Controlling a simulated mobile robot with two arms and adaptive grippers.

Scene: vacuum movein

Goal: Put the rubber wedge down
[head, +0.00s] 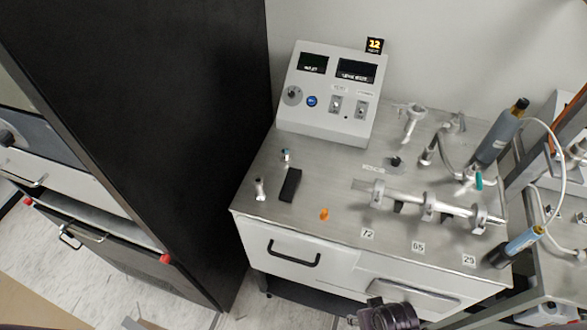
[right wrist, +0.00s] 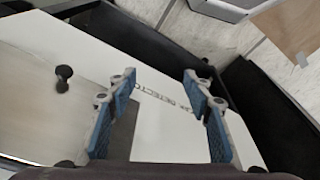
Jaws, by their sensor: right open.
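A black oblong block (head: 290,185), which looks like the rubber wedge, lies on the left part of the grey bench top (head: 340,222). I cannot confirm its wedge shape from above. My right gripper (right wrist: 158,80) is open in the right wrist view, with blue pads apart and nothing between them. Beyond the pads is a white surface with partly readable "DETECTOR" lettering (right wrist: 165,98). In the head view, a dark part of my right arm shows at the bottom edge, in front of the bench drawers. My left gripper is not in view.
A small orange piece (head: 324,213) and a metal fitting (head: 260,189) lie near the block. A control box (head: 330,95) stands behind. A glass manifold (head: 430,205) and a grey cylinder (head: 497,138) occupy the right side. A tall black cabinet (head: 170,130) borders the left.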

